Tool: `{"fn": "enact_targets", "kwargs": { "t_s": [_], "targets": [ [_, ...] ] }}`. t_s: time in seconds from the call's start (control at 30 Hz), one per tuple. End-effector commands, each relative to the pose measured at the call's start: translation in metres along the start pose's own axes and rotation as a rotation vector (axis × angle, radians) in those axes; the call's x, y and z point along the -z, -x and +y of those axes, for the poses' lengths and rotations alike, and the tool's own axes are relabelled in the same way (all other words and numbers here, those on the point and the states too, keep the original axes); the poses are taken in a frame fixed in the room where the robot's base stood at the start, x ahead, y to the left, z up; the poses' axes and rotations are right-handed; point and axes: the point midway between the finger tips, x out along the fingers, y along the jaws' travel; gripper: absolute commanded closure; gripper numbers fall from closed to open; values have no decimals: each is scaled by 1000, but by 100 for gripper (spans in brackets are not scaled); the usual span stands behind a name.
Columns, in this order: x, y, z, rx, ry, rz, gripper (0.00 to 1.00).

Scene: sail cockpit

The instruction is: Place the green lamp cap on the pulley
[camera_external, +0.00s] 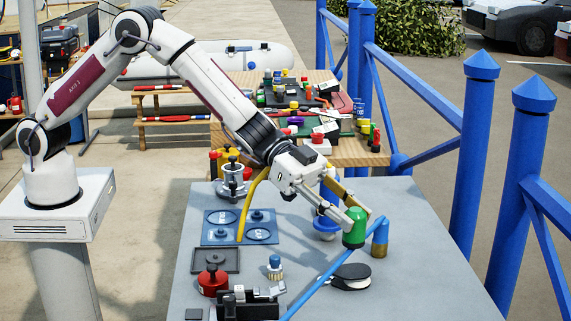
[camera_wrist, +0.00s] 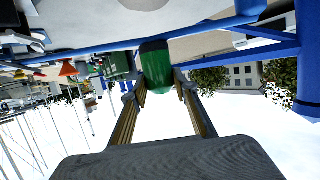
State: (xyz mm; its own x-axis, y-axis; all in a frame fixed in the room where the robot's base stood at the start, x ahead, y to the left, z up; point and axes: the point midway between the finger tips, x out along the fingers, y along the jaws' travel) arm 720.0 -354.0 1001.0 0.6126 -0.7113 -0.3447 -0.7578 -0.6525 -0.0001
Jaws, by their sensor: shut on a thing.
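My gripper (camera_external: 358,214) is shut on the green lamp cap (camera_external: 354,228) and holds it above the grey table, toward its right side. In the wrist view the green lamp cap (camera_wrist: 156,66) sits between the two fingertips of my gripper (camera_wrist: 156,76). The pulley (camera_external: 351,277), black with a pale edge, lies flat on the table below and in front of the cap, apart from it. The pulley cannot be made out in the wrist view.
A red round item (camera_external: 212,281), a blue-capped bottle (camera_external: 275,267) and a blue tray (camera_external: 239,227) are left.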

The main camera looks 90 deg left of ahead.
Motion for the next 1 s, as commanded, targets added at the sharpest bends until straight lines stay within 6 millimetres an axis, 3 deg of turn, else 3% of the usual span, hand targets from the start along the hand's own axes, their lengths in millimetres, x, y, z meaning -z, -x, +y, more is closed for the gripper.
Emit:
{"fn": "enact_targets", "kwargs": {
  "t_s": [0.2, 0.63, 1.0],
  "targets": [
    [-19, -7, 0, 0, 1, 1, 93],
    [-23, -8, 0, 0, 0, 0, 93],
    [-54, -20, 0, 0, 1, 0, 93]
  ]
}}
